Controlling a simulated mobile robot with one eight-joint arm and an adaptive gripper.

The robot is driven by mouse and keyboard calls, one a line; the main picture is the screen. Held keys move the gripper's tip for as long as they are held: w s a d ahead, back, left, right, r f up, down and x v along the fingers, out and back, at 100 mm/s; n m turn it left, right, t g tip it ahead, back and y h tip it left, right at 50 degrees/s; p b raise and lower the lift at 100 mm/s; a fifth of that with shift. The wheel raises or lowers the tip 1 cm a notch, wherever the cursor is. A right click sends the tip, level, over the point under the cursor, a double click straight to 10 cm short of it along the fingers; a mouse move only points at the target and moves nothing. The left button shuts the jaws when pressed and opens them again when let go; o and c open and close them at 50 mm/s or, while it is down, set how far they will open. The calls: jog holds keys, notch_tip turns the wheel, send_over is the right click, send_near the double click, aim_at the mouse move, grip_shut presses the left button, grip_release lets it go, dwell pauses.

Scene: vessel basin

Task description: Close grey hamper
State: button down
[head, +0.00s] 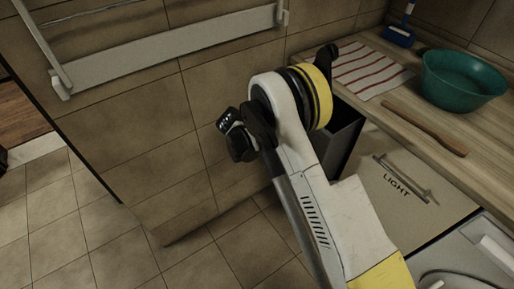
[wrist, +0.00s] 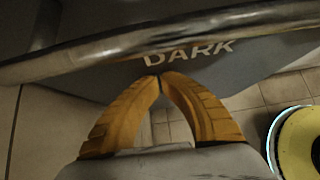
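The grey hamper (head: 342,132) is a dark pull-out bin under the counter. It stands out from the cabinet, partly open, and my arm hides much of it in the head view. In the wrist view its grey front (wrist: 230,72) carries the word "DARK", with a metal bar handle (wrist: 80,54) across it. My gripper (wrist: 158,76) has yellow fingers with their tips together and nothing visible between them. The tips are just below the handle in the picture, close to the front; whether they touch is unclear. The fingers are not distinguishable in the head view.
A light front marked "LIGHT" (head: 385,190) with its own handle is beside the hamper. The counter (head: 370,100) holds a teal basin (head: 462,82), a striped cloth (head: 358,72) and a brown wooden stick (head: 425,128). A tiled wall is at left. The tiled floor (head: 205,262) is clear.

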jog(key=w+d, duration=0.9)
jog(key=d, duration=0.4)
jog(key=shift+s+a, duration=0.1)
jog(key=s+a+f+p+v, duration=0.1)
jog(key=p+v, duration=0.3)
jog(key=v, duration=0.8)
jog(key=shift+s+a+f, duration=0.15)
jog(key=shift+s+a, duration=0.05)
jog(key=shift+a, duration=0.25)
jog(key=s+d+r+m+y, duration=0.25)
jog(key=s+r+m, duration=0.4)
jog(key=r, duration=0.45)
jog(key=s+d+r+m+y, duration=0.1)
jog(key=s+d+r+m, duration=0.5)
jog(key=r, duration=0.5)
jog(key=s+r+m+t+y, duration=0.1)
jog(key=s+m, duration=0.5)
jog(key=s, duration=0.6)
jog(key=s+a+r+m+t+y, duration=0.1)
jog(key=s+m, duration=0.5)
jog(key=s, duration=0.6)
jog(key=shift+s+a+r+y, duration=0.25)
jog(key=shift+r+y, duration=0.35)
jog(key=shift+y, duration=0.35)
